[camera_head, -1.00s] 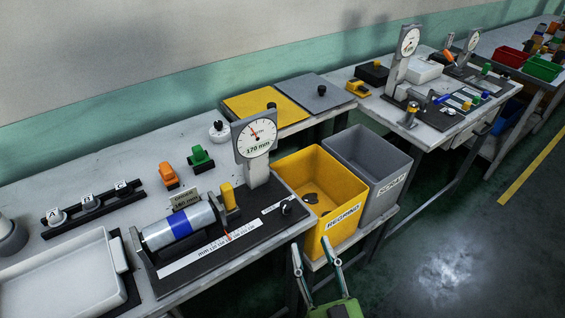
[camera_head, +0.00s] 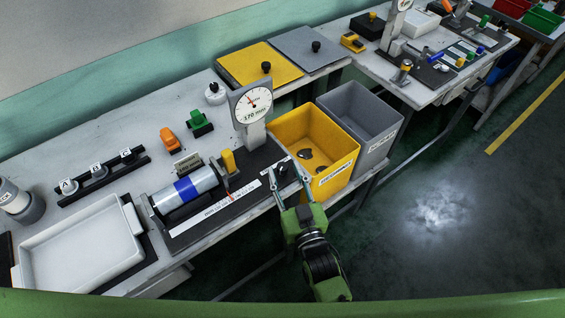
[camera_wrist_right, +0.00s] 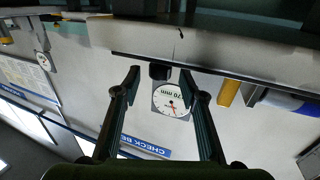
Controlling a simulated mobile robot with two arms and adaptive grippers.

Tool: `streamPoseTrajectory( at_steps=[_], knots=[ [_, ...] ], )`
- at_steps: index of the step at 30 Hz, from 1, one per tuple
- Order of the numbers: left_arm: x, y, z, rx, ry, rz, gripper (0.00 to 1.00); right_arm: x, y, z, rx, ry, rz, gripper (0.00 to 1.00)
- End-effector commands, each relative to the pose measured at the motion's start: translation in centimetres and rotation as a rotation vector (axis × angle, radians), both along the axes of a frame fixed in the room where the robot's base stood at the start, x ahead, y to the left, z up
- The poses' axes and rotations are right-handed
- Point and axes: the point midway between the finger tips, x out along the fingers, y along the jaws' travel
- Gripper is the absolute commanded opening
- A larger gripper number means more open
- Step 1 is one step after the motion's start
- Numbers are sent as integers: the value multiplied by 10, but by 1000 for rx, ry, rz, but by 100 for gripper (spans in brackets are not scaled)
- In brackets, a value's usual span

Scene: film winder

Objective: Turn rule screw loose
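The rule screw looks to be the black knob (camera_head: 283,173) at the right end of the winder's dark base, beside the white mm rule (camera_head: 218,210). My right gripper (camera_head: 283,169) is open at the bench's front edge, with its two green fingers pointing at the knob. In the right wrist view the dark knob (camera_wrist_right: 160,72) shows between the spread fingertips (camera_wrist_right: 160,74), with a gap on each side; contact is not visible. The silver roll with a blue band (camera_head: 186,188) lies left of it. The dial gauge (camera_head: 252,105) stands behind. My left gripper is not in view.
A yellow bin (camera_head: 335,150) and a grey bin (camera_head: 372,120) stand just right of the knob, near my right gripper. A yellow upright block (camera_head: 228,161) stands on the base. A white tray (camera_head: 80,245) lies at left. Open floor is in front.

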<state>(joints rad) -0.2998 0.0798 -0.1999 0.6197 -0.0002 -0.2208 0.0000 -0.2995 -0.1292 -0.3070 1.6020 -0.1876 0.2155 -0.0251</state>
Motion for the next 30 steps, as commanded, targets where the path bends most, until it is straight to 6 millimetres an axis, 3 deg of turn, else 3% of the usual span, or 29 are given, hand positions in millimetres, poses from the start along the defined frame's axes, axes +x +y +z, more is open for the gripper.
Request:
streamPoseTrajectory(
  at_steps=[6,17,21,30],
  knots=[
    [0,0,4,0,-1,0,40,23,7,1,0,-1,-1,38],
    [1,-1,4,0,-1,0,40,27,8,0,0,0,-1,38],
    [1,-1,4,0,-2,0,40,27,8,0,0,0,-1,2],
    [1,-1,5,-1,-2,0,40,27,8,0,-2,-2,12,0]
  ],
)
